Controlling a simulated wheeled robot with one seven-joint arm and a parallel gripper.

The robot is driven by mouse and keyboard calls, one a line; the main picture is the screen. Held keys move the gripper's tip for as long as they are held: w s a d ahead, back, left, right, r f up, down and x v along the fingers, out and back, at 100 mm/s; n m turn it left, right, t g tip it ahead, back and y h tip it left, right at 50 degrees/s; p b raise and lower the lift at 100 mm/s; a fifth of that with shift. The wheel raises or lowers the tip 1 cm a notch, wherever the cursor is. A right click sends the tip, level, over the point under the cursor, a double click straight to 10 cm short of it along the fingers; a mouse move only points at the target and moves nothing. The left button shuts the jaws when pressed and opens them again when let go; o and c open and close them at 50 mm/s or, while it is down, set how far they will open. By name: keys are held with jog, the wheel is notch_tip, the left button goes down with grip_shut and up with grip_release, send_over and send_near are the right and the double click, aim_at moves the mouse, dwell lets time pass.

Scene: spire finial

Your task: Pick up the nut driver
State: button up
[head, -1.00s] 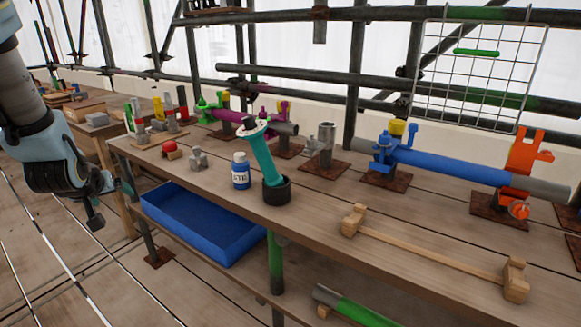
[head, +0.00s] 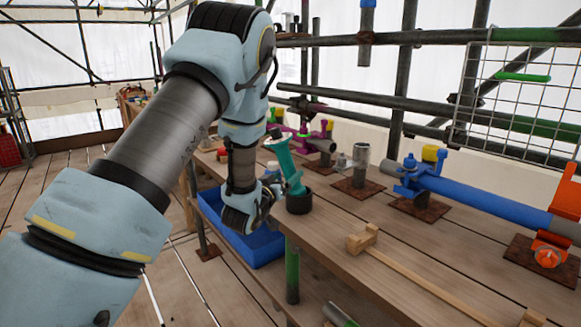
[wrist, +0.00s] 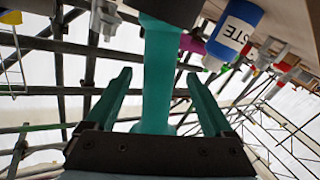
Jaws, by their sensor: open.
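The nut driver (head: 288,167) appears to be the long teal tool leaning in a black round cup (head: 299,203) near the bench's front edge. My gripper (head: 268,203) is low at the cup's left side in the head view, its fingers partly hidden by my wrist. In the wrist view my gripper (wrist: 159,78) is open, with one teal finger on each side of the nut driver (wrist: 158,75). There are visible gaps between the fingers and the tool. The black cup (wrist: 172,8) is at the top of that upside-down view.
A white-and-blue bottle (wrist: 234,36) stands close beside the cup. A wooden mallet-like bar (head: 363,240) lies to the right on the bench. A blue tray (head: 262,247) is below. Blue pipe (head: 490,200) and pipe stands (head: 361,168) are behind.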

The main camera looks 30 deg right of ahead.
aim_at(294, 167)
jog(key=p+x, duration=0.2)
jog(key=x, duration=0.3)
jog(key=shift+w+d+r+p, duration=0.1)
jog(key=shift+d+r+p, duration=0.1)
jog(key=shift+p, duration=0.15)
jog(key=shift+w+d+f, duration=0.15)
jog(key=shift+c, duration=0.4)
grip_shut()
jog(key=shift+r, duration=0.25)
